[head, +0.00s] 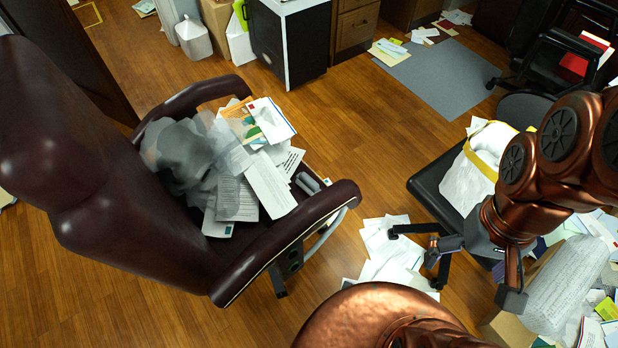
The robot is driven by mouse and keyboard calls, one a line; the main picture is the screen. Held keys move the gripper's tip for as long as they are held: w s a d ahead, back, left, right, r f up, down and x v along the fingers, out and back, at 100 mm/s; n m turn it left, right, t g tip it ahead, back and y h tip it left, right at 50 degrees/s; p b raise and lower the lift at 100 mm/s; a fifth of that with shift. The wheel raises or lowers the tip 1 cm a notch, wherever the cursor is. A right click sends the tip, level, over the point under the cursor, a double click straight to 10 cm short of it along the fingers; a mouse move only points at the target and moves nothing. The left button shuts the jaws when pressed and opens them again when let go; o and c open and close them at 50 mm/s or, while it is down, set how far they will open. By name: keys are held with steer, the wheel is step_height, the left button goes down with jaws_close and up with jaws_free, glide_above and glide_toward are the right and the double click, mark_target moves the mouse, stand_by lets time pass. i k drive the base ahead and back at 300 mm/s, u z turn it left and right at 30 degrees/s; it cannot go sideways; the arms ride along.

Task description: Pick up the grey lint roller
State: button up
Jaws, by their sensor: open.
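A small grey cylinder that looks like the lint roller (308,183) lies on the seat of the dark maroon armchair, beside the papers and close to the inner side of the near armrest. Part of it may be hidden by the armrest. My gripper (471,276) is at the right of the head view, with its fingers spread open and nothing between them. It is well to the right of the armchair and the roller, above the floor with scattered papers.
The armchair (110,185) has a raised armrest (290,240) between my gripper and the roller. Papers (268,188) and a grey translucent bag (190,155) cover the seat. A black chair with a white bag (470,185) stands at right.

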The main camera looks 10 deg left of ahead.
mark_target(306, 183)
steer(key=u, duration=0.15)
steer(key=k, duration=0.45)
steer(key=u, duration=1.6)
steer(key=i, duration=0.8)
steer(key=z, duration=0.4)
